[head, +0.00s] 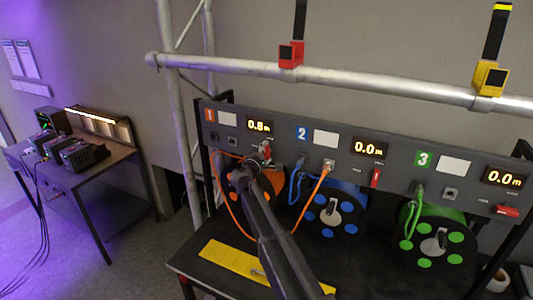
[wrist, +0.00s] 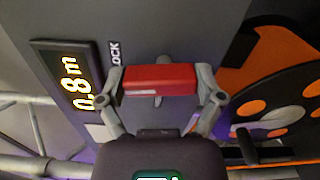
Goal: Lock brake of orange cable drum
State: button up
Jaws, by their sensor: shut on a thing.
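In the head view my gripper (head: 262,158) partly covers the lever.
A blue drum (head: 345,228) and a green drum (head: 455,248) stand to the right. Station 2's lever (head: 376,177) is upright; station 3's (head: 507,210) lies nearly flat. An orange cable (head: 310,200) loops below the panel near my arm. A truss bar (head: 350,78) runs above.

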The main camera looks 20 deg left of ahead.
jog(key=shift+m, duration=1)
jog(key=o, duration=0.9)
jog(key=shift+c, duration=0.2)
jog(key=shift+s, duration=0.1)
jog(key=s, duration=1.1)
jog(key=shift+s+a, duration=0.4)
